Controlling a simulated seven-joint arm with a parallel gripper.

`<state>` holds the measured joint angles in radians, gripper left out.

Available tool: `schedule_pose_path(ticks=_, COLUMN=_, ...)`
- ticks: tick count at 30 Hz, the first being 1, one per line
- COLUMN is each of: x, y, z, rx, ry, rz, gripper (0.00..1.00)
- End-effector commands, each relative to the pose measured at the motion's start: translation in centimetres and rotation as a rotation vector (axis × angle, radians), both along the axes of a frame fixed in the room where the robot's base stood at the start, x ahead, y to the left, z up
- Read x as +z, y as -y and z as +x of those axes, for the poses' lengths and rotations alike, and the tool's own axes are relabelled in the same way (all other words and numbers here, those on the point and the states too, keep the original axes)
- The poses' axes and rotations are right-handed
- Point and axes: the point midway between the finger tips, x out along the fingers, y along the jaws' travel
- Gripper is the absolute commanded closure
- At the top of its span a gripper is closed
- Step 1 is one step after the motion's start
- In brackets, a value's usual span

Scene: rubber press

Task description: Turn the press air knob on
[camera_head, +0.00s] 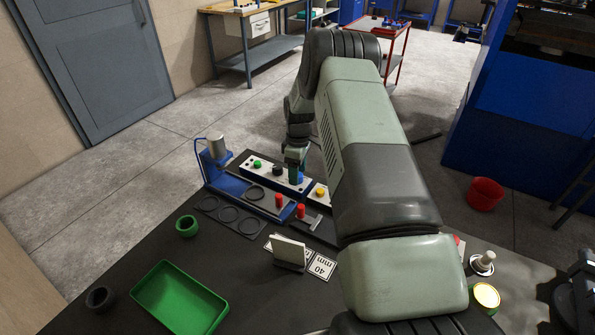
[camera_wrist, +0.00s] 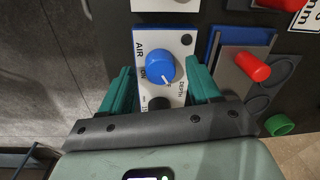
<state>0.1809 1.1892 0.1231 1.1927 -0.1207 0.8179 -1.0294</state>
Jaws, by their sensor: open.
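The air knob (camera_wrist: 160,67) is a round blue knob on a white panel (camera_wrist: 186,45), with the words AIR and ON printed to its left in the wrist view. A small white mark shows at its lower edge. My gripper (camera_wrist: 162,76) is open, with one teal finger on each side of the knob and nothing held. Whether the fingers touch the knob is not clear. In the head view my gripper (camera_head: 296,162) points down at the panel, and a little of the blue knob (camera_head: 301,178) shows beside it. A dark knob sits below the blue one in the wrist view.
A blue press (camera_head: 217,172) with red handles (camera_head: 278,201) stands beside the panel. A green button (camera_head: 257,164) and a yellow button (camera_head: 320,192) are near my gripper. A green tray (camera_head: 180,300), green ring (camera_head: 187,226) and white card holder (camera_head: 289,252) are on the dark table.

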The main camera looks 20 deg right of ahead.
Motion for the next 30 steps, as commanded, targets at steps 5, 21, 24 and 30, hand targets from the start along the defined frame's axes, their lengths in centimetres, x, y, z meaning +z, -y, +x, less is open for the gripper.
schedule_pose_path(ticks=5, x=-0.22, y=0.0, z=0.0, rx=0.0, ry=0.0, rz=0.0, gripper=0.38)
schedule_pose_path(ticks=21, x=-0.16, y=0.03, z=-0.01, rx=-0.001, ry=0.001, rz=-0.001, gripper=0.94)
schedule_pose_path(ticks=24, x=-0.15, y=0.04, z=0.0, rx=-0.006, ry=0.001, rz=-0.001, gripper=0.94)
schedule_pose_path(ticks=30, x=-0.15, y=0.04, z=0.0, rx=-0.059, ry=0.001, rz=-0.001, gripper=0.94)
